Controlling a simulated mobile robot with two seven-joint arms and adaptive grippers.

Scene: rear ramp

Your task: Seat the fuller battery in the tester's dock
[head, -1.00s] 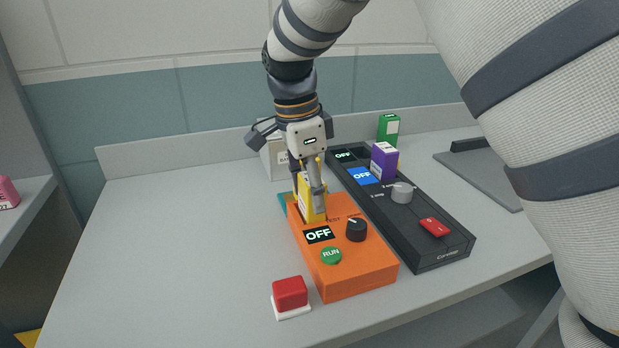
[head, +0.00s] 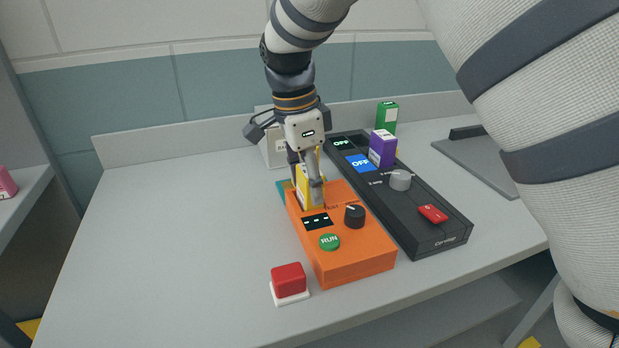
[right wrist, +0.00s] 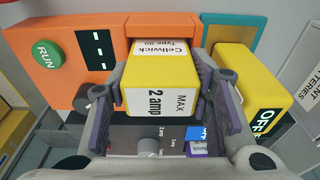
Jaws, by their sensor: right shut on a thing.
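My right gripper (head: 308,182) is shut on a yellow battery (head: 303,192) with white labels. The battery stands upright at the dock in the back part of the orange tester (head: 350,258). In the right wrist view the battery (right wrist: 160,88) reads "Cellwick" and "2 amp" and its far end is inside the tester's orange slot (right wrist: 160,22). How deep it sits is hidden. The tester's display (head: 317,221) shows dashes, above a green RUN button (head: 330,242) and beside a black knob (head: 355,216). My left gripper is not in view.
A green battery (head: 387,118) stands behind. A red button (head: 288,277) is in front. The table's left side is clear.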

